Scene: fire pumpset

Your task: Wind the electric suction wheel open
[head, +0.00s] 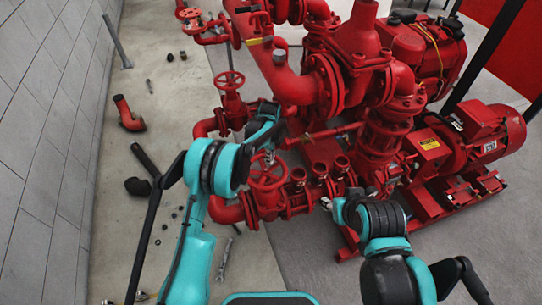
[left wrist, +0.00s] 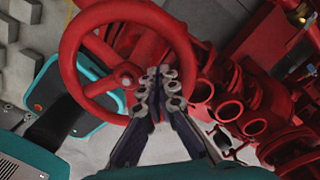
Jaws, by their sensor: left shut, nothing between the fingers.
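A red handwheel (head: 266,180) sits on a red valve at the front of the pumpset in the head view, just past my left wrist. It is large in the left wrist view (left wrist: 72,52), with its hub and spokes visible. My left gripper (head: 268,157) is at the wheel's far side in the head view. In the left wrist view its fingers (left wrist: 158,88) are shut together with nothing between them. They overlap the wheel's rim in the picture; I cannot tell whether they touch it. My right gripper (head: 330,204) is beside the red pipework, its fingers too small to read.
A second red handwheel (head: 230,80) stands farther back, with another (head: 187,13) at the top. An electric motor (head: 493,132) is at the right. Loose pipe fittings (head: 128,115) and a wrench (head: 225,258) lie on the floor at left, near a grey wall.

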